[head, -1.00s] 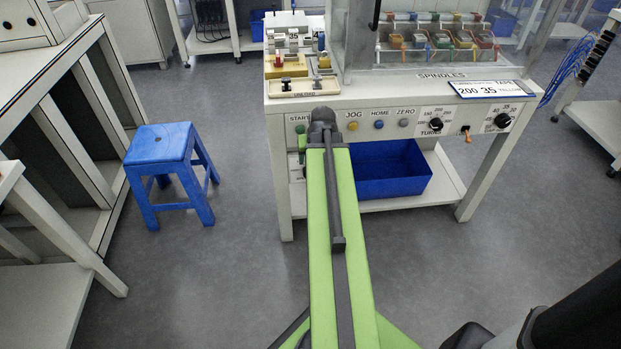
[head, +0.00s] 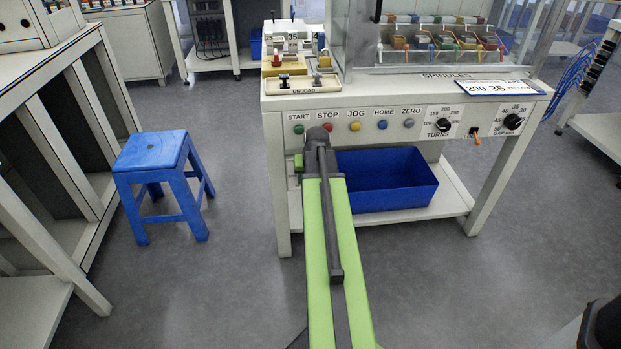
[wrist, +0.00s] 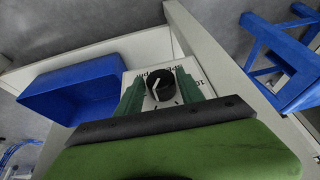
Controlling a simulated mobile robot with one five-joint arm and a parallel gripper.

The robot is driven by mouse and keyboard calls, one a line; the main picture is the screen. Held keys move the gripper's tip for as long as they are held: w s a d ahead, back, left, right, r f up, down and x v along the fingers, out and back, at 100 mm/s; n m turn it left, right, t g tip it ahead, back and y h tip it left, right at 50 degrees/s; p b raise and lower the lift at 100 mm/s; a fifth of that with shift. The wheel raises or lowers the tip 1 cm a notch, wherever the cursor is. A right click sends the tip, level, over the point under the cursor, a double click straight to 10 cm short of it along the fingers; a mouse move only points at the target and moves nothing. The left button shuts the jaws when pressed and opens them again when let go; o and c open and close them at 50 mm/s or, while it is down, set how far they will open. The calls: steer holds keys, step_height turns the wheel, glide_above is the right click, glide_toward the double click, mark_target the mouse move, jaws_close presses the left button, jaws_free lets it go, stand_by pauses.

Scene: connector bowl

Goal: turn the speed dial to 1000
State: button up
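The speed dial (wrist: 159,88) is a black round knob with a white pointer line on a white label plate in the wrist view. The plate's lettering appears upside down, and its numbers are too small and partly covered to read. My gripper (wrist: 157,76) is open, with one green finger on each side of the knob. The fingers look apart from the knob, but I cannot tell how far the tips are from the panel. In the head view, my green arm hides the dial, and only a bit of my green gripper (head: 298,163) shows below the START button.
A row of coloured buttons with the red STOP button (head: 327,124) runs above. The TURNS dial (head: 442,126) and gap dial (head: 512,122) are at the right. A blue bin (head: 390,190) sits on the lower shelf. A blue stool (head: 155,150) stands at left.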

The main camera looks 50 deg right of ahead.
jaws_close()
steer(key=shift+d, duration=0.35)
steer(key=shift+a, duration=0.2)
steer(key=n+g+h+b, duration=0.1)
steer(key=g+h+b, duration=0.2)
steer(key=b, duration=0.4)
steer(key=a+f+n+g+h+b, duration=0.1)
steer(key=g+h+b, duration=0.2)
steer(key=h+b, duration=0.3)
steer(key=n+g+h+b, duration=0.2)
steer(key=h+b, duration=0.3)
steer(key=b, duration=0.4)
steer(key=shift+w+a+f+g, duration=0.25)
steer(key=shift+w+f+g, duration=0.1)
steer(key=shift+g, duration=0.35)
steer(key=shift+r, duration=0.1)
